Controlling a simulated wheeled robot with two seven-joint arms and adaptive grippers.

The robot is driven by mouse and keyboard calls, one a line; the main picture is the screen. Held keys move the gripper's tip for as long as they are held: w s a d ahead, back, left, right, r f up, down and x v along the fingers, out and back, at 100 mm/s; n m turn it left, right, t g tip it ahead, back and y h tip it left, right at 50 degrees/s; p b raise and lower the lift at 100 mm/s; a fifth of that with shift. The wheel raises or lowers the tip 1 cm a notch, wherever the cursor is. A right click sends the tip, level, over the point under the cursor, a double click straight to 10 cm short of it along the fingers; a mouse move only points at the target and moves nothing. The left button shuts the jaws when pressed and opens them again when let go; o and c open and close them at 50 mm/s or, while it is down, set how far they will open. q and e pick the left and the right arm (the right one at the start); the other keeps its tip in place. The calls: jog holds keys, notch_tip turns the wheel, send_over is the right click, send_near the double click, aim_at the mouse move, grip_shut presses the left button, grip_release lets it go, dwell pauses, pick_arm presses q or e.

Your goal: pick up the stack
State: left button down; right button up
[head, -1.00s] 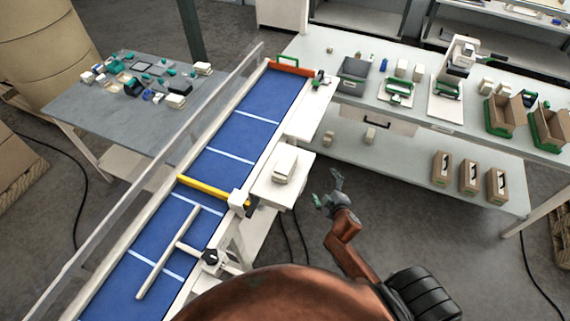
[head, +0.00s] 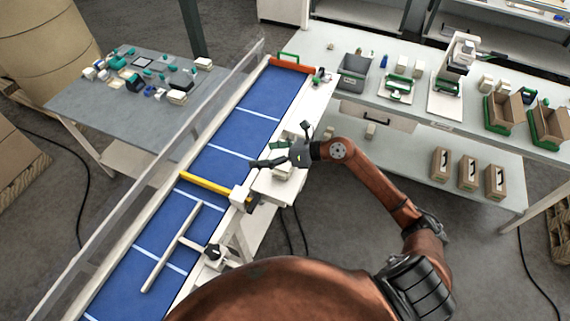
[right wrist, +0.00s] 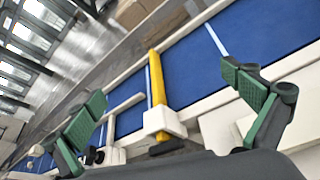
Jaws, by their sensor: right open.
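The stack (head: 283,174) is a small pale block of layers on the white side shelf (head: 266,188) beside the blue conveyor. My right gripper (head: 282,146) is over this shelf in the head view, its fingers spread, and it hides part of the stack. The white shelf (right wrist: 217,128) shows there near the right finger; I cannot make out the stack clearly. My left gripper is not in view.
The blue conveyor (head: 236,133) has a yellow bar (head: 205,185) across it and a white T-shaped guide (head: 173,247). A long bench (head: 420,112) with bins and boxes stands at the right. A grey table (head: 115,105) with small parts is at the left.

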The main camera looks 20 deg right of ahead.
jog(key=d+f+n+g+h, duration=0.2)
jog(key=d+f, duration=0.1)
jog(key=n+g+h, duration=0.1)
jog(key=h, duration=0.3)
send_over(285, 164)
jog(key=d, duration=0.3)
notch_tip(285, 164, down, 3)
jog(key=shift+a+f+p, duration=0.25)
jog(key=shift+f+p, duration=0.2)
jog(key=shift+f, duration=0.5)
jog(key=x, duration=0.1)
jog(key=p+x, duration=0.1)
jog(key=x, duration=0.1)
jog(key=p+x, duration=0.1)
jog(key=x, duration=0.1)
jog(key=shift+s+d+f, duration=0.2)
jog(key=shift+d+f, duration=0.1)
jog(key=shift+d, duration=0.1)
jog(key=shift+w+a+f, duration=0.1)
jog(key=shift+w+f, duration=0.05)
jog(key=shift+f, duration=0.2)
jog(key=c, duration=1.3)
